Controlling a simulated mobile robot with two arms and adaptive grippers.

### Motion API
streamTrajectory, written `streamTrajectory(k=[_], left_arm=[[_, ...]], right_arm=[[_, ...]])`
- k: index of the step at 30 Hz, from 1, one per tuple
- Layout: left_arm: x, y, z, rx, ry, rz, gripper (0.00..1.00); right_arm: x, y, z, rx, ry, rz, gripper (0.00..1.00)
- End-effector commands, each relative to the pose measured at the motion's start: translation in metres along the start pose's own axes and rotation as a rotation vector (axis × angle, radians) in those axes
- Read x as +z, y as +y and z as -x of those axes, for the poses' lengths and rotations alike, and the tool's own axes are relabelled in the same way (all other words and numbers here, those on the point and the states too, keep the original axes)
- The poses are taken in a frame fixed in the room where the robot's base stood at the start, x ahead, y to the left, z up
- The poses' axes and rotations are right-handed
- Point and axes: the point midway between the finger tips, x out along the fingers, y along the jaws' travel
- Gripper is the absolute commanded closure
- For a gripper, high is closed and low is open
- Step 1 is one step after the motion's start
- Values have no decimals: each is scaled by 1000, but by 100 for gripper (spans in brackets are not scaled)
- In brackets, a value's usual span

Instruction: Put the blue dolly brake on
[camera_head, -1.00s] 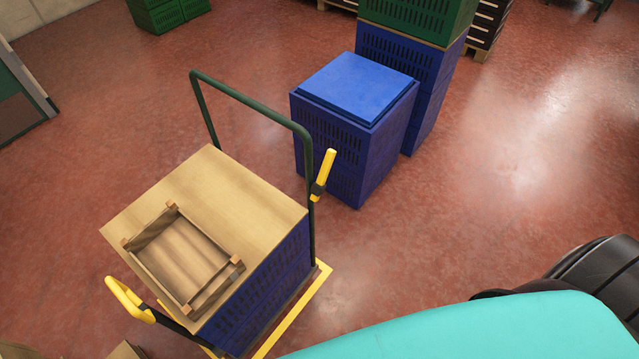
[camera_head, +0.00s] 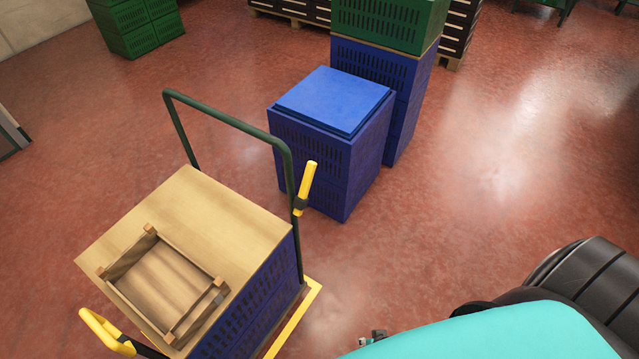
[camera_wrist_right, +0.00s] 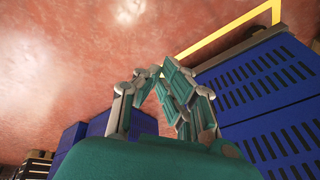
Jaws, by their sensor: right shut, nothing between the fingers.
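The dolly has a yellow frame (camera_head: 300,315) and carries blue crates (camera_head: 252,310) topped by a wooden board (camera_head: 215,205). A dark green push handle (camera_head: 225,115) rises from it, with a yellow lever (camera_head: 307,180) standing nearly upright on its right post. A second yellow handle (camera_head: 97,325) shows at the lower left. My right gripper (camera_wrist_right: 160,72) is shut and empty, beside the dolly's blue crates (camera_wrist_right: 262,85) and yellow frame (camera_wrist_right: 235,28) in the wrist view. In the head view only a bit of it (camera_head: 374,336) shows, apart from the lever. My left gripper is not in view.
A small wooden crate (camera_head: 160,280) lies on the board. A lidded blue crate stack (camera_head: 330,150) stands behind the handle, with a green and blue stack (camera_head: 385,60) behind it. Green crates (camera_head: 140,25) stand far left. The red floor at right is open.

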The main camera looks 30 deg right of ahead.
Motion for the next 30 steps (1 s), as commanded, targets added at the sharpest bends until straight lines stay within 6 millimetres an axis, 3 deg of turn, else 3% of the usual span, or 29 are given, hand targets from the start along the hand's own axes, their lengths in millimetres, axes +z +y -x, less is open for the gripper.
streamTrajectory(k=[1, 4, 8, 12, 15, 19, 24, 30], left_arm=[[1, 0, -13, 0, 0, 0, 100], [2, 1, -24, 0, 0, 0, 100], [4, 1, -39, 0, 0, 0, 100], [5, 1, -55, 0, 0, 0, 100], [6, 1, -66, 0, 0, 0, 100], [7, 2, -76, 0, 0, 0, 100], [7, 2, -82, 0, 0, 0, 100], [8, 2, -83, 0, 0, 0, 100]], right_arm=[[-34, -8, -5, -38, 53, -124, 100], [-99, -24, 4, -136, 133, -377, 100], [-181, -42, 32, -307, 220, -676, 100], [-262, -58, 83, -539, 279, -944, 100], [-310, -68, 128, -721, 293, -1089, 100], [-351, -78, 186, -929, 282, -1208, 100], [-376, -85, 238, -1102, 251, -1275, 100], [-382, -88, 256, -1159, 234, -1292, 100]])
